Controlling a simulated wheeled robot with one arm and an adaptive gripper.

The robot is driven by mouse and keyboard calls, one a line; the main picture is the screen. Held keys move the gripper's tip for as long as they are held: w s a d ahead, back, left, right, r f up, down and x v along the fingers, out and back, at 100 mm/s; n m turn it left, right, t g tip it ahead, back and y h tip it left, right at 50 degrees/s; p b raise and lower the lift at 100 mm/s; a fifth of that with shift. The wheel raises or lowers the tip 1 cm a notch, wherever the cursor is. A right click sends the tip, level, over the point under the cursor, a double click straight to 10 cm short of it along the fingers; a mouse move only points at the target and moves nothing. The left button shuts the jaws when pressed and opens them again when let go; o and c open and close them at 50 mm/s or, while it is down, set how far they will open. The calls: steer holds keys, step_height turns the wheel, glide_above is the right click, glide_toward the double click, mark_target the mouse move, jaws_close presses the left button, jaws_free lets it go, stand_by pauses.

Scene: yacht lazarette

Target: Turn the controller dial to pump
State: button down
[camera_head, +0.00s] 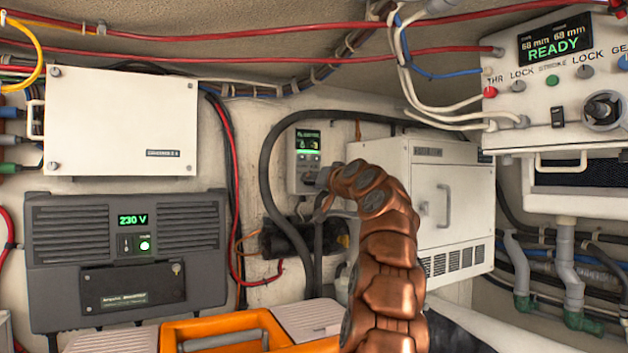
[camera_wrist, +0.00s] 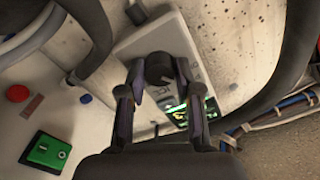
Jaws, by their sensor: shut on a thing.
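The controller (camera_head: 306,145) is a small grey box on the back wall with a lit green display near its top. In the wrist view the controller (camera_wrist: 140,48) is seen close up, turned at an angle, with its green display partly behind a finger. Its dark round dial (camera_wrist: 159,68) sits between my fingers. My gripper (camera_wrist: 160,76) is shut on the dial, one finger on each side. In the head view my copper-coloured arm reaches to the controller's lower part and hides the dial. I cannot read which setting the dial points to.
A black hose (camera_head: 267,170) loops close around the controller's left side. A white cabinet (camera_head: 462,205) stands close on the right. A grey charger (camera_head: 125,255) and an orange-and-grey case (camera_head: 215,328) are at the left and front. The wrist view shows a green switch (camera_wrist: 45,151).

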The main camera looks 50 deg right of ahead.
steer(key=shift+r+m+p, duration=0.1)
steer(key=shift+m+p, duration=0.65)
steer(key=shift+m, duration=0.75)
steer(key=c, duration=0.8)
jaws_free()
steer(key=shift+s, duration=0.15)
steer(key=v, duration=1.1)
steer(key=shift+s, duration=0.35)
